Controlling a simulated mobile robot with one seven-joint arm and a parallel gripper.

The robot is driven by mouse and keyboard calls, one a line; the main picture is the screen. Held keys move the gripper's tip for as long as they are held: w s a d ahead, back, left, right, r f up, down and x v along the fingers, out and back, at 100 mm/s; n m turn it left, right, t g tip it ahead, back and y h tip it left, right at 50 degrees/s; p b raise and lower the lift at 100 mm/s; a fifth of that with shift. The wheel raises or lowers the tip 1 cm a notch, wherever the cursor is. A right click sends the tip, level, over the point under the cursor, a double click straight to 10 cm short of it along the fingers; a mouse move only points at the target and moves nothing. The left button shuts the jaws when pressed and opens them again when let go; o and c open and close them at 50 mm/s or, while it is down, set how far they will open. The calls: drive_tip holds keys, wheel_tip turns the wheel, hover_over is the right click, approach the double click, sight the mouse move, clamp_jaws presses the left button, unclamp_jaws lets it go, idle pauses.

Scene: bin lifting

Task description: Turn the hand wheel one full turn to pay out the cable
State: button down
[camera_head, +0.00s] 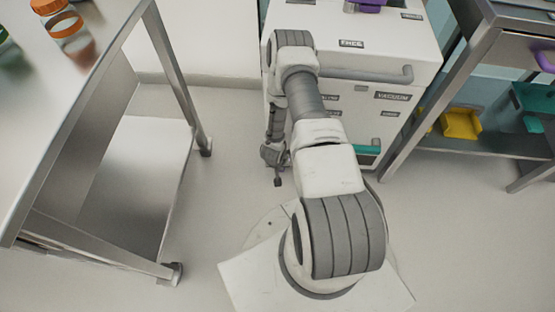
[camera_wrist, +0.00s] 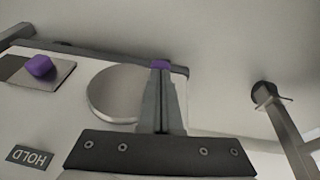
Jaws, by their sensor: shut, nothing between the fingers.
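In the wrist view, a round pale disc (camera_wrist: 108,96), which looks like the hand wheel, sits on the light panel, partly hidden behind my fingers. My gripper (camera_wrist: 160,75) is shut and empty, its fingers in front of the disc's right edge. A small purple piece (camera_wrist: 160,64) shows at the fingertips; I cannot tell whether it belongs to the wheel or touches the fingers. No cable can be made out. In the head view my gripper (camera_head: 273,158) hangs low beside the cabinet's left front edge, and the wheel is not visible there.
The white cabinet (camera_head: 395,62) has a grey handle bar (camera_head: 370,76). A steel table (camera_head: 75,95) stands left, a bench with yellow bins (camera_head: 461,124) right. Floor between is clear.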

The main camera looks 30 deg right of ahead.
drive_tip(key=shift+w+a+f+b, duration=0.15)
drive_tip(key=shift+f+b, duration=0.15)
drive_tip(key=shift+f, duration=0.05)
idle(0.3)
drive_tip(key=w+p+v, duration=0.1)
drive_tip(key=p+v, duration=0.5)
drive_tip(key=v, duration=0.7)
drive_tip(key=shift+r, duration=0.5)
